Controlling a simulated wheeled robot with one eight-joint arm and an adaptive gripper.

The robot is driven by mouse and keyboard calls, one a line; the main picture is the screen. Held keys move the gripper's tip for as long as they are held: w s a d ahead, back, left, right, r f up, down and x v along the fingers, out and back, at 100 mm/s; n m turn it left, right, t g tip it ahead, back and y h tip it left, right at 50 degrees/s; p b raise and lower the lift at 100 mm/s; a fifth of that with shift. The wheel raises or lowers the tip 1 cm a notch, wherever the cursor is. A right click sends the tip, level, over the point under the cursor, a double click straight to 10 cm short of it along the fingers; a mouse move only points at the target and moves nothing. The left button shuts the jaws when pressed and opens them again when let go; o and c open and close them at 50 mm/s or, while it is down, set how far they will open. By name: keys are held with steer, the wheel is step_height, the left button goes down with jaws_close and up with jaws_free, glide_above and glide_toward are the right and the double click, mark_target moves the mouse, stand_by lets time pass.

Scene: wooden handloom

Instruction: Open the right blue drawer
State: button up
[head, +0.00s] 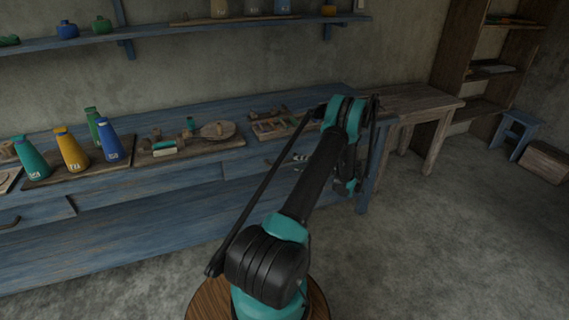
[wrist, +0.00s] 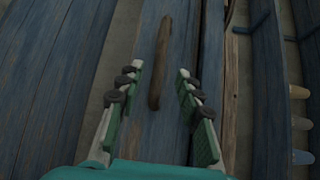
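The right blue drawer (head: 243,167) is in the front of the long blue bench. Its front looks flush with the bench, and my arm covers its right part. In the wrist view the blue drawer front (wrist: 184,35) carries a long brown wooden handle (wrist: 162,45). My gripper (wrist: 160,70) is open, one finger on each side of the handle, with gaps visible on both sides. I cannot tell how far the fingertips are from the front. In the head view my gripper (head: 298,158) shows partly behind my arm at the drawer.
Several bottles stand on a board (head: 90,172) on the bench top (head: 255,145). Trays of small tools lie right of them. A wooden table (head: 415,100), a blue stool (head: 516,130) and a shelf (head: 490,70) are at the right.

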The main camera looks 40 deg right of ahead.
mark_target(287, 162)
steer(key=x, duration=0.8)
jaws_close()
